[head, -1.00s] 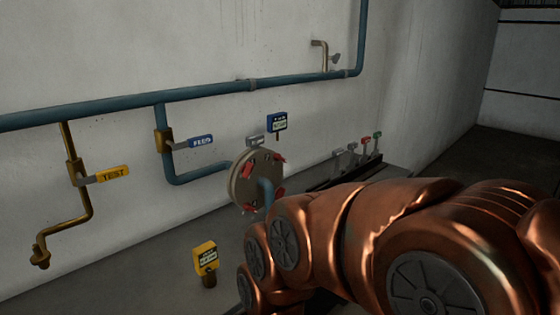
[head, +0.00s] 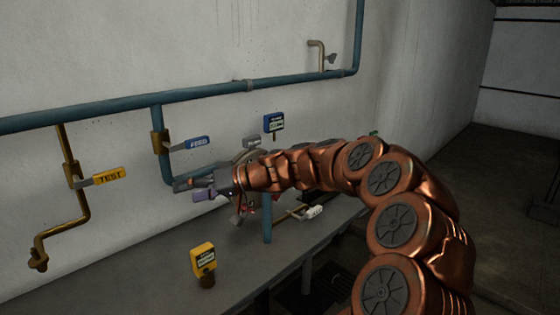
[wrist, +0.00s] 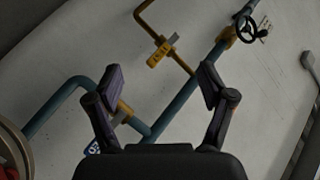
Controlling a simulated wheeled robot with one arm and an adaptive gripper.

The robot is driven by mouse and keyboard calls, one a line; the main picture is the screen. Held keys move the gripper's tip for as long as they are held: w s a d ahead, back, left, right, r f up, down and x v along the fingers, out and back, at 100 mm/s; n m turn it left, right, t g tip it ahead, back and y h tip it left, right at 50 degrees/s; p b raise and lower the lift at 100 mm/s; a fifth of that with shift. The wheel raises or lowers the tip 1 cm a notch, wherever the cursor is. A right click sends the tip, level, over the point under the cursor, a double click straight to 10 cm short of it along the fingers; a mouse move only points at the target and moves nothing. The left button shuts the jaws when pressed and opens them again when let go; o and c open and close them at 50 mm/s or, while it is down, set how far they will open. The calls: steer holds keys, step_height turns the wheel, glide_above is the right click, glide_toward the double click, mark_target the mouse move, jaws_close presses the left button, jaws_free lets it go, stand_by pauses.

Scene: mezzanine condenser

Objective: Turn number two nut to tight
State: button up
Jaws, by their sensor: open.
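The round flange (head: 240,157) with red nuts is mostly hidden behind my arm in the head view. Only part of its rim shows. Its edge (wrist: 14,140) also shows at the left of the wrist view, with a red bit at the bottom corner. I cannot tell which nut is number two. My gripper (head: 190,187) is in front of the flange's left side, pointing left. In the wrist view my gripper (wrist: 160,82) has its two fingers spread wide with nothing between them. The wall and pipes lie beyond them.
A blue FEED lever (head: 197,142) and a yellow TEST lever (head: 108,176) are on the pipes. A yellow display (head: 203,256) stands on the grey bench (head: 150,270), and a blue one (head: 273,123) is above the flange. The bench front is mostly clear.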

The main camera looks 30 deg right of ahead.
steer(key=w+d+f+m+t+h, duration=0.1)
steer(key=w+d+m+t, duration=0.2)
steer(key=d, duration=0.5)
steer(key=w+d+t+h, duration=0.1)
steer(key=w+d+t, duration=0.1)
steer(key=w+d, duration=0.45)
steer(key=d+f+m+t+h, duration=0.2)
steer(key=d+f+h, duration=0.1)
steer(key=d, duration=0.8)
steer(key=d+f+m+t+h, duration=0.2)
steer(key=d+t+h, duration=0.1)
steer(key=d, duration=0.9)
steer(key=p+x, duration=0.3)
steer(key=x, duration=0.5)
steer(key=shift+f+p, duration=0.35)
steer(key=shift+f, duration=0.05)
steer(key=shift+s+a, duration=0.1)
steer(key=shift+s, duration=0.05)
steer(key=c, duration=1.2)
